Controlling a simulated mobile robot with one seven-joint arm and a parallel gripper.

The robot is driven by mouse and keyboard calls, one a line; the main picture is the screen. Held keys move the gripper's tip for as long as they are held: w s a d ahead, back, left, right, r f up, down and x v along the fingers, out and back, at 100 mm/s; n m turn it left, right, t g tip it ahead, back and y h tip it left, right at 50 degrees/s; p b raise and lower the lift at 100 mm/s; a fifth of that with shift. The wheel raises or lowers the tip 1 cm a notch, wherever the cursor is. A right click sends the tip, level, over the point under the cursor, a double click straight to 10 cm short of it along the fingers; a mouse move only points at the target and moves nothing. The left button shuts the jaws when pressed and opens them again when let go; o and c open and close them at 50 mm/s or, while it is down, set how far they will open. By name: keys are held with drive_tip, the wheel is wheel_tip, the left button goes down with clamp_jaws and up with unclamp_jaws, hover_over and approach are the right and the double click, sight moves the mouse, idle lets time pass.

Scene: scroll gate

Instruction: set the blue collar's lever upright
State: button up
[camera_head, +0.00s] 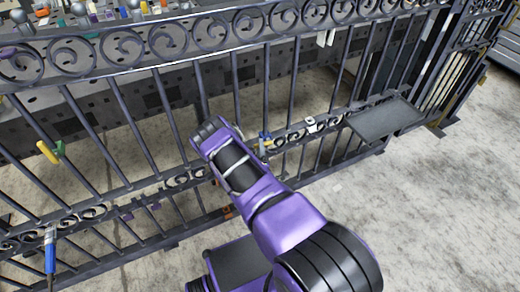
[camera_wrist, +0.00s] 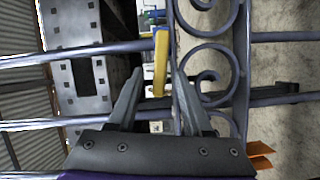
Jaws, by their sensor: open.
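The blue collar (camera_head: 264,135) sits on a gate bar beside the lower scroll band in the head view. Its yellow lever (camera_head: 266,146) shows small, partly behind my arm. In the wrist view the yellow lever (camera_wrist: 161,62) lies across the direction of the gate bars, not along them. My gripper (camera_wrist: 158,76) is open, with one finger on each side of the lever's lower end in that picture. I cannot tell whether either finger touches it. The collar is not clear in the wrist view. My gripper is hidden behind my arm in the head view.
The gate's scroll band (camera_wrist: 208,65) is close to the right finger. A green collar with a yellow lever (camera_head: 48,152), a blue-handled piece (camera_head: 50,250) and a white piece (camera_head: 311,124) are on the gate. A grey shelf (camera_head: 386,120) juts out at right. The concrete floor is clear at right.

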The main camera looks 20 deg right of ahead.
drive_tip(key=shift+w+d, duration=0.1)
drive_tip(key=shift+w, duration=0.25)
clamp_jaws()
idle(1.2)
